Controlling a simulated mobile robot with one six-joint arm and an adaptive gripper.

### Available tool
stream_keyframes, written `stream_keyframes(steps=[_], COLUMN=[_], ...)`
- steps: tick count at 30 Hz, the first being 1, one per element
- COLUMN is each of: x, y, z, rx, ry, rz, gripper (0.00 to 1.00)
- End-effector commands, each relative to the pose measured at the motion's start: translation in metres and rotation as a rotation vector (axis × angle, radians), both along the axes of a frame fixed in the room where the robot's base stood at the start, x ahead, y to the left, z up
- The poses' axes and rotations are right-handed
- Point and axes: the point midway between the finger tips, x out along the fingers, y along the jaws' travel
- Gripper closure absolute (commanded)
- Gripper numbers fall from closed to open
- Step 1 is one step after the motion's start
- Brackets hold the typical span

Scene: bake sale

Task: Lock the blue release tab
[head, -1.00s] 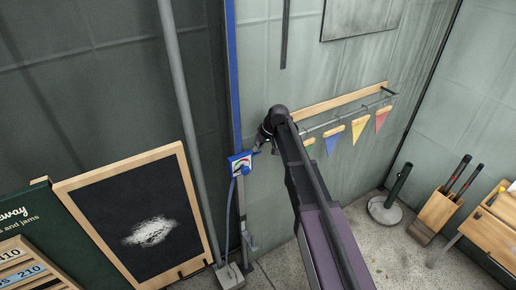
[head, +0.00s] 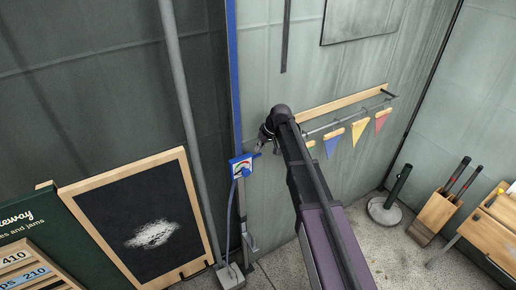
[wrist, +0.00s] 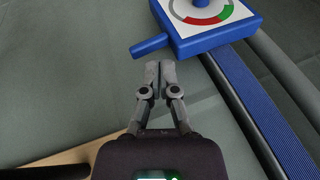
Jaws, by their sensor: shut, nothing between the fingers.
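The blue release tab (wrist: 150,46) is a short blue bar sticking out of the side of a blue box (wrist: 215,38). My gripper (wrist: 160,68) is shut and empty. Its fingertips are close to the tab and the box edge in the wrist view; I cannot tell whether they touch. In the head view my arm partly hides the gripper.
A framed chalkboard (head: 142,215) stands at the left beside a grey pole (head: 184,110). A wooden rail (head: 345,103) with hanging pennants is on the wall right of my arm. A grey stand (head: 382,211) and a wooden box (head: 436,215) are on the floor at the right.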

Motion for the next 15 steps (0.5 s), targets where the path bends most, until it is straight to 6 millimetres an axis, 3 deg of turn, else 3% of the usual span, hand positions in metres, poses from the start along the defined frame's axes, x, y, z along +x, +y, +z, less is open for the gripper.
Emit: stream_keyframes(steps=[15], x=[-0.004], y=[-0.019], z=[0.048], rx=[0.0], ry=[0.0], rz=[-0.001], gripper=[1.0])
